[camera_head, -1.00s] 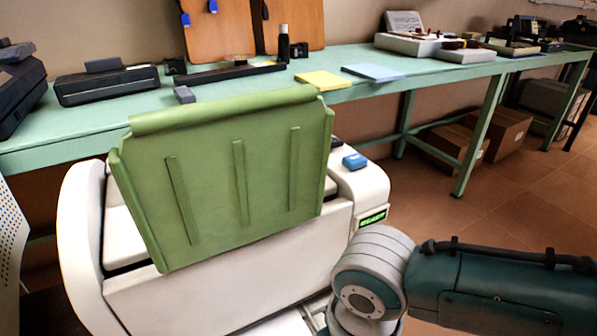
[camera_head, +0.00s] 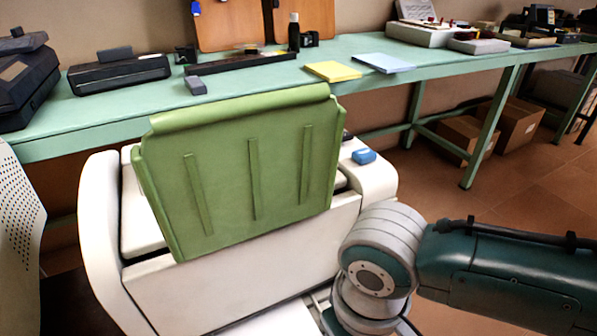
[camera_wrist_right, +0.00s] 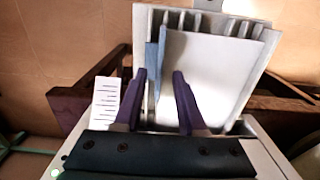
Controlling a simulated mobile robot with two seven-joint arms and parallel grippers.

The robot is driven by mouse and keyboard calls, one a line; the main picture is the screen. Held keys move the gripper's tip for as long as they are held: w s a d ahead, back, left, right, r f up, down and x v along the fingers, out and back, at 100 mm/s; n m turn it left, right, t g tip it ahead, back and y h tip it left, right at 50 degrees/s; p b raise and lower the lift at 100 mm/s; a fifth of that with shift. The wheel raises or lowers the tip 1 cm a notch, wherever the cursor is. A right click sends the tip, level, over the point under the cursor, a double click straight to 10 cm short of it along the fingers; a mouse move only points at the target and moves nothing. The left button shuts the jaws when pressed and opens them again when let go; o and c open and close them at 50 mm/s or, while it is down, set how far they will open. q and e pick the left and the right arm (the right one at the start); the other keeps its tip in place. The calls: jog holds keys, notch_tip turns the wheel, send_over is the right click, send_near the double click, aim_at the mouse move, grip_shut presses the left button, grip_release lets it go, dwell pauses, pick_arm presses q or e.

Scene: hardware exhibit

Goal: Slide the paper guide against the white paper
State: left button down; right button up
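My right gripper (camera_wrist_right: 159,72) shows in the right wrist view, its two purple fingers spread apart. A thin blue-grey upright piece, apparently the paper guide (camera_wrist_right: 155,62), stands between the fingers, nearer the left one. Right of it lies a flat white surface, apparently the white paper (camera_wrist_right: 208,72), in a pale tray (camera_wrist_right: 143,24). The right finger is over this surface. I cannot tell whether either finger touches the guide. In the head view, the white machine (camera_head: 230,275) has a green ribbed panel (camera_head: 240,175) raised on it. My left gripper is out of view.
A white card with black lines (camera_wrist_right: 106,100) is left of the fingers. A green bench (camera_head: 130,112) behind the machine holds a yellow pad (camera_head: 332,71), a blue pad (camera_head: 384,63) and dark devices. A blue object (camera_head: 364,156) sits on the machine's right side.

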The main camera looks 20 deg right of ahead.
notch_tip(320, 180, up, 7)
jog(key=p, duration=0.3)
jog(key=shift+r, duration=0.2)
